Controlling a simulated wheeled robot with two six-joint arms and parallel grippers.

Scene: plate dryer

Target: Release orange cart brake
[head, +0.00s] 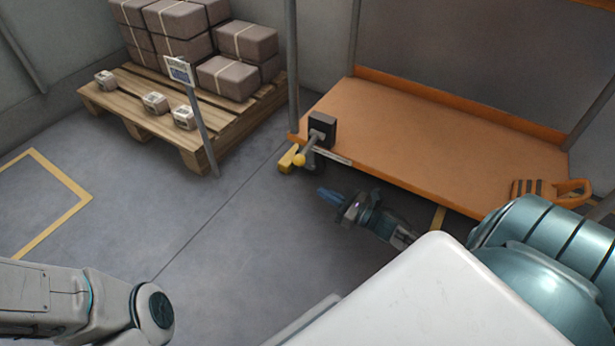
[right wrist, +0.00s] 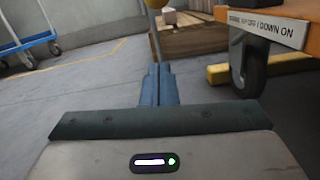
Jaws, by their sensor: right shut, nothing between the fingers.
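The orange cart (head: 440,135) stands at the right in the head view. At its near left corner is a brake lever with a yellow ball knob (head: 299,160), beside a dark box. A label (right wrist: 265,28) on the cart edge reads in part "UP OFF / DOWN ON". My right gripper (head: 328,195) is shut and empty, low in front of the cart and apart from the knob. My left gripper is out of view; only my left arm shows.
A caster wheel (right wrist: 248,65) stands beside a yellow floor piece (right wrist: 218,73). A wooden pallet (head: 135,122) with boxes and a sign post (head: 202,130) stand left of the cart. A blue cart (right wrist: 25,42) shows in the right wrist view. Floor between is clear.

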